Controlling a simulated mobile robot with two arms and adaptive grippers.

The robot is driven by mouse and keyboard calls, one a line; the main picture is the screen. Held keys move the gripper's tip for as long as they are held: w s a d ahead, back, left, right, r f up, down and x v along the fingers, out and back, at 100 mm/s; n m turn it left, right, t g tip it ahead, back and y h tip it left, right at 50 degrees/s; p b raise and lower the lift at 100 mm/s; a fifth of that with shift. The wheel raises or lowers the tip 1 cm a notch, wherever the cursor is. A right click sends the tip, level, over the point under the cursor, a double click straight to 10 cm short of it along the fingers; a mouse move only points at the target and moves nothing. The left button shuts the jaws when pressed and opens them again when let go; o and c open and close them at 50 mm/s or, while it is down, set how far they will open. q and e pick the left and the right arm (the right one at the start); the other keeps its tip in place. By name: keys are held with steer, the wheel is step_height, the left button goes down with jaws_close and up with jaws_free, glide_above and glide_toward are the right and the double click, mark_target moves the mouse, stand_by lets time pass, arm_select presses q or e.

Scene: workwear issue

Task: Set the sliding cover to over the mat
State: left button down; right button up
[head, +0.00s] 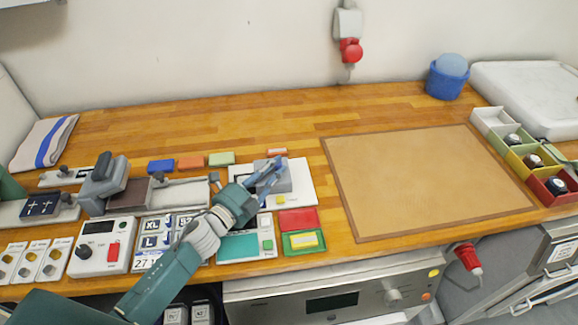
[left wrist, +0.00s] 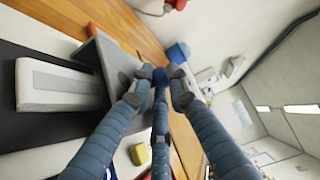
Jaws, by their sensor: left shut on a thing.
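The sliding cover (head: 283,178) is a grey block on a white base plate (head: 301,198) with a yellow button. My left gripper (head: 266,178) reaches in from the left and is shut on the cover at its near side; its fingers hide part of the contact. In the left wrist view the blue fingers (left wrist: 158,78) meet beside the grey cover (left wrist: 98,58). A dark mat surface (left wrist: 55,130) and a pale block with a grey strip (left wrist: 60,87) lie beside it. A large tan mat (head: 425,180) lies bare on the counter to the right. My right gripper is not in view.
Coloured small blocks (head: 190,162) stand behind the device row. Red and green trays (head: 298,220) lie in front of the base plate. A blue bucket (head: 447,82) and coloured bins (head: 530,168) stand at the right.

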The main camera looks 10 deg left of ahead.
arm_select(q)
steer(key=a, duration=0.1)
steer(key=s+a, duration=0.1)
steer(key=a, duration=0.1)
steer(key=shift+s+a+r, duration=0.1)
steer(key=shift+s, duration=0.05)
steer(key=c, duration=2)
jaws_free()
step_height(320, 180, up, 10)
steer(key=shift+r, duration=0.1)
